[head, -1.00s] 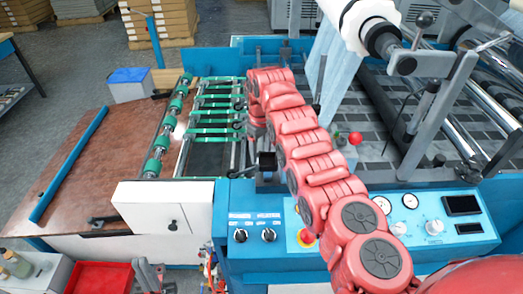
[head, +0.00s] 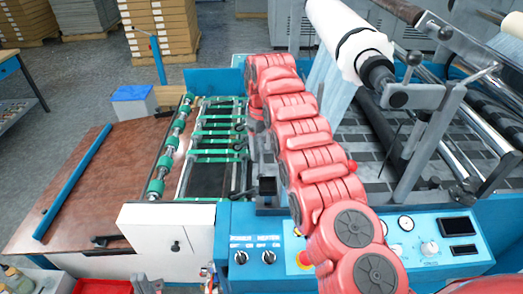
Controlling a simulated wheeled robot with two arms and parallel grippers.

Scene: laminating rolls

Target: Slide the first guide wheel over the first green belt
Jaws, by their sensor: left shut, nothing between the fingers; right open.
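Several green belts (head: 218,133) run side by side across the feed section left of the machine's middle. Small dark guide wheels (head: 240,126) sit at their right ends; which is the first wheel or belt I cannot tell. My red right arm comes from the lower right and bends down beside these wheels. My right gripper (head: 250,160) is open there, small and partly hidden by the arm; contact with a wheel cannot be made out.
A roller with green rings (head: 165,165) runs along the belts' left side. The blue control panel (head: 258,240) and white cover (head: 165,232) stand in front. A white film roll (head: 345,35) is at the upper right. The brown table (head: 85,195) is mostly clear.

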